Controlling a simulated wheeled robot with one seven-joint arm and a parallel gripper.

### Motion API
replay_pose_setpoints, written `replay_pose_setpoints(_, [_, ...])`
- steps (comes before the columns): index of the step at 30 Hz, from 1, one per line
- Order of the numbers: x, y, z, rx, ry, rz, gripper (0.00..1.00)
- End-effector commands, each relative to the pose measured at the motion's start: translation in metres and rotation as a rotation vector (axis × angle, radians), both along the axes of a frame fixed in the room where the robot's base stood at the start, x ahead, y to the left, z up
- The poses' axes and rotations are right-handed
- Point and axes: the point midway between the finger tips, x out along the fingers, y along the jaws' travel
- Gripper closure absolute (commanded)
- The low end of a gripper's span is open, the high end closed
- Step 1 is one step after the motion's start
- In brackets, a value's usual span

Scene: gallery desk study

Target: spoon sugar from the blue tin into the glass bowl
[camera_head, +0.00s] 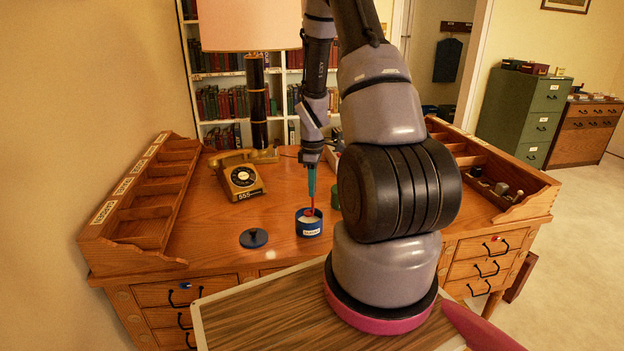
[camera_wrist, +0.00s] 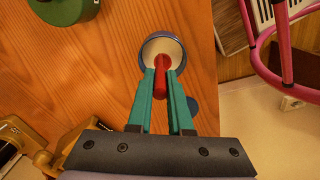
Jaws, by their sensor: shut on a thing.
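The blue tin (camera_head: 309,230) stands open on the desk, with white contents and a pale label; its rim shows in the wrist view (camera_wrist: 147,54). My gripper (camera_head: 311,196) points down above the tin, its teal fingers shut on a red spoon handle (camera_wrist: 161,66). The handle reaches down into the tin's mouth. The spoon's bowl end is hidden, so I cannot tell whether it holds sugar. A blue lid (camera_head: 254,238) lies on the desk left of the tin. I cannot make out the glass bowl in either view.
A green round container (camera_wrist: 66,8) stands near the tin, partly behind my arm in the head view (camera_head: 335,196). A gold telephone (camera_head: 242,180) and a lamp (camera_head: 258,100) stand behind left. Wooden pigeonhole racks (camera_head: 150,195) line the desk's sides. Desk around the lid is clear.

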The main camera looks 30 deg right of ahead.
Motion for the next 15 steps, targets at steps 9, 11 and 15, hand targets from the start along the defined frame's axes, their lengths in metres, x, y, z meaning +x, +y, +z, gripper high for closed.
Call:
replay_pose_setpoints(9, [0.000,0.000,-0.030,0.001,0.001,-0.001,1.00])
replay_pose_setpoints(11, [0.000,0.000,-0.034,0.001,0.001,-0.001,1.00])
replay_pose_setpoints(15, [0.000,0.000,-0.041,0.001,0.001,-0.002,1.00])
